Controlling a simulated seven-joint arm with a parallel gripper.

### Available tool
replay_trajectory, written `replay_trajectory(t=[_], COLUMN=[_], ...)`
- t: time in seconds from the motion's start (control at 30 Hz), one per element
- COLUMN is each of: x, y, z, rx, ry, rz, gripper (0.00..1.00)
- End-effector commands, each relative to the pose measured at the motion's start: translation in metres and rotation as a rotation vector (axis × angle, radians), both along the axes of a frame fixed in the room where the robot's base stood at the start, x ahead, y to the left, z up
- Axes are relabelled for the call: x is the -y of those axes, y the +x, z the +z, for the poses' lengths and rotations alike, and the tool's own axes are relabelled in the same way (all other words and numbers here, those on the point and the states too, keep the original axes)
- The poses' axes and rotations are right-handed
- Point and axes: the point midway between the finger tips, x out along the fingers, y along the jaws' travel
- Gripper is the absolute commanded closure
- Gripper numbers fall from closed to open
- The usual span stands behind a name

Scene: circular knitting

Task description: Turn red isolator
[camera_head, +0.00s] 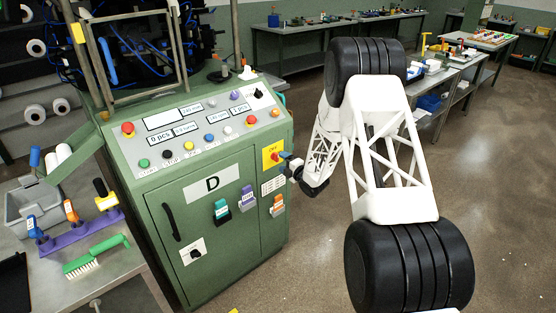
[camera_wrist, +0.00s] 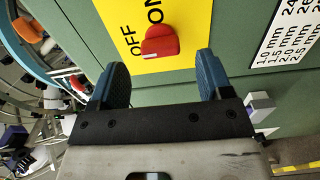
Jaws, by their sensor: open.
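The red isolator (camera_wrist: 160,42) is a red knob on a yellow plate (camera_wrist: 190,20) marked OFF and ON, fixed to the green machine cabinet. In the wrist view it lies just beyond my gripper (camera_wrist: 163,72), between the lines of the two blue fingertips. The fingers are open and apart from the knob, with nothing between them. In the head view the isolator (camera_head: 274,156) is at the cabinet's right front edge, and my gripper (camera_head: 290,162) is close to its right. The knob seems to point towards ON in the wrist view, but I cannot tell for certain.
The cabinet's sloped panel (camera_head: 195,120) with coloured buttons is above the isolator. Labelled tags (camera_head: 248,197) hang on the front below. A white spec label (camera_wrist: 290,45) is beside the yellow plate. A workbench (camera_head: 110,262) with a green brush stands at the left. Open floor lies to the right.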

Motion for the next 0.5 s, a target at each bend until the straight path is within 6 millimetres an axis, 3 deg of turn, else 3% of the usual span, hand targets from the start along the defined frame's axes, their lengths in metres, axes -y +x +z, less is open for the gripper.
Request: replay_trajectory(t=[0.2,0.5], x=[-0.017,-0.028], y=[0.016,0.027], z=[0.0,0.0], rx=[0.001,0.001], ry=[-0.001,-0.001], rz=[0.002,0.001], gripper=[0.28,0.28])
